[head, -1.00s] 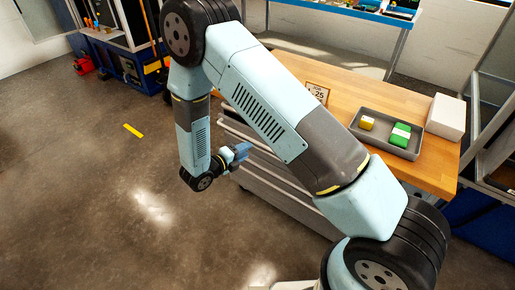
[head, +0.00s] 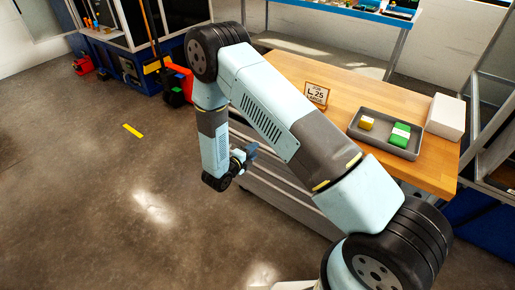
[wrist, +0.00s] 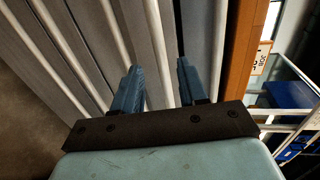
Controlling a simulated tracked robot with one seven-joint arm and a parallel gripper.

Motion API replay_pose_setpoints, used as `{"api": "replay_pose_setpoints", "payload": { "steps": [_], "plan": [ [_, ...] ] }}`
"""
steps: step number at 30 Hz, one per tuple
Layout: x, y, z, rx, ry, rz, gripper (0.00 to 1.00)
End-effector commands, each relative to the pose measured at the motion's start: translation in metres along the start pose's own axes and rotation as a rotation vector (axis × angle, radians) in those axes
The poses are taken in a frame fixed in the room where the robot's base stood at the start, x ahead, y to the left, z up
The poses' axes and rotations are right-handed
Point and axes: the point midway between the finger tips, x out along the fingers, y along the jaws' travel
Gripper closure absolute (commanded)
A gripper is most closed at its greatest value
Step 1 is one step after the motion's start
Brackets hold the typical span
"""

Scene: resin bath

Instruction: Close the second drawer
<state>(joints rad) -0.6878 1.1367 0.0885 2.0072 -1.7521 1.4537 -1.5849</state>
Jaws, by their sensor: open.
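The grey drawer unit (head: 283,196) stands under the wooden worktop, partly hidden behind my arm in the head view. In the wrist view its drawer fronts (wrist: 88,38) run as grey bands with pale long edges, stacked leftward from the worktop edge (wrist: 247,50). I cannot tell for certain which band is the second drawer or how far it stands out. My gripper (head: 251,151) is beside the drawer fronts, below worktop height. In the wrist view my gripper (wrist: 160,68) is open and empty, its two blue fingers pointing at the drawer fronts. Contact cannot be made out.
On the worktop (head: 348,92) are a grey tray (head: 391,151) with yellow and green-white blocks, a white box (head: 446,116) and a small sign (head: 316,95).

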Motion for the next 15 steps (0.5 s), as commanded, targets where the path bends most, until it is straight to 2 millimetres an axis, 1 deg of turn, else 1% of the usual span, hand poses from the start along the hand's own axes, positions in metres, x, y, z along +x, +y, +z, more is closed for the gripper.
{"api": "replay_pose_setpoints", "payload": {
  "steps": [1, 6, 10, 15],
  "plan": [
    [0.009, 0.000, -0.001, 0.000, 0.002, 0.000, 0.58],
    [0.028, 0.000, 0.000, 0.001, 0.001, 0.000, 0.58],
    [0.036, 0.000, 0.000, 0.001, 0.001, 0.000, 0.58],
    [0.038, 0.000, 0.000, 0.000, -0.001, 0.000, 0.58]
  ]
}}
